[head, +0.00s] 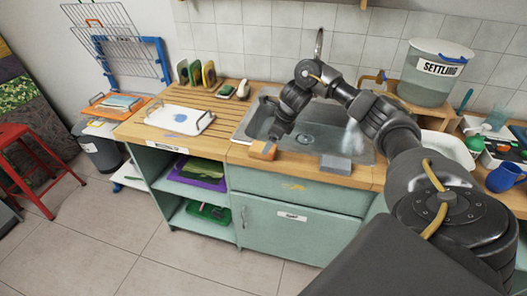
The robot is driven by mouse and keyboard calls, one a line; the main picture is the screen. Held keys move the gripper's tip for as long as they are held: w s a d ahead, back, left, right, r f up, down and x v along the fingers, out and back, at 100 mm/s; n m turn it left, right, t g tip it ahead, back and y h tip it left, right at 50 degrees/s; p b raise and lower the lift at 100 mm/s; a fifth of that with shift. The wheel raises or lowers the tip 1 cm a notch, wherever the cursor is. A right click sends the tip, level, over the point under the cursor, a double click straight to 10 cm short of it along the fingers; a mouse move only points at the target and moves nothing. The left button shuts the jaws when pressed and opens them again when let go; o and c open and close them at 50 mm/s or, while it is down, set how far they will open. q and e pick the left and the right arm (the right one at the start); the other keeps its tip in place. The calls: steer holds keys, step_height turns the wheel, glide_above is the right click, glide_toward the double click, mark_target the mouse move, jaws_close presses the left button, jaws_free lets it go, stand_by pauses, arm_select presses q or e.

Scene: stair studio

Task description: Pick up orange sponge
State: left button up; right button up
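An orange sponge (262,150), with a darker side, sits on the wooden counter along the front edge of the sink. My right arm comes in from the right and reaches over the metal sink (316,128). My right gripper (277,132) points down just behind and slightly right of the sponge in the head view. It looks apart from the sponge, but its fingers are small and dark, so I cannot tell whether they are open. My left gripper is not in view.
A grey block (335,165) lies on the front edge, right of the sponge. A white tray (180,119) lies on the slatted counter to the left. A bucket labelled "SETTLING" (431,74) stands at the back right. A blue mug (505,177) stands at the far right.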

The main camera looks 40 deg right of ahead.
steer(key=x, duration=0.2)
steer(key=p+x, duration=0.1)
steer(key=x, duration=0.1)
steer(key=shift+w+a+r, duration=0.15)
steer(key=shift+w, duration=0.15)
steer(key=shift+f, duration=0.3)
steer(key=shift+f, duration=0.25)
steer(key=shift+c, duration=0.4)
steer(key=c, duration=1)
